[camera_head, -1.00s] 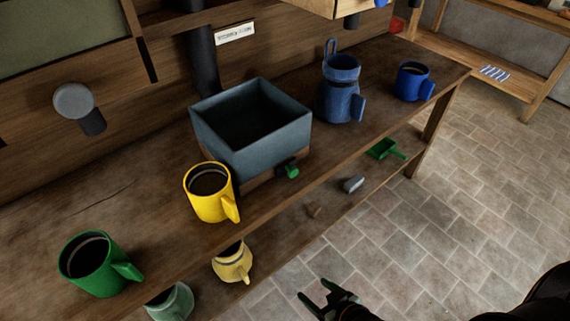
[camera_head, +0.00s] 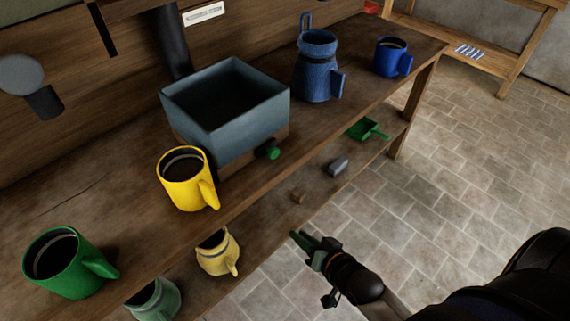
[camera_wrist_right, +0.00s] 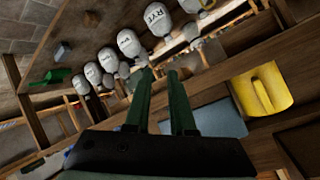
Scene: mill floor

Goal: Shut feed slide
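A blue-grey square hopper (camera_head: 235,120) stands on the workbench. A green knob (camera_head: 268,152) sticks out low on its front, beside a wooden base. I take the knob to be the handle of the feed slide; the slide itself is hidden, and I cannot tell how far out it stands. My right gripper (camera_head: 304,240) is in front of the bench, lower than the knob and apart from it. In the right wrist view its two green fingers (camera_wrist_right: 160,72) stand apart with nothing between them. My left gripper is not in view.
A yellow mug (camera_head: 186,178) stands close to the hopper's front left. A green mug (camera_head: 62,262), blue jug (camera_head: 317,65) and blue mug (camera_head: 391,57) also stand on the bench. The lower shelf holds a green scoop (camera_head: 367,128) and a grey block (camera_head: 338,165). Labelled sacks (camera_wrist_right: 130,44) show in the wrist view.

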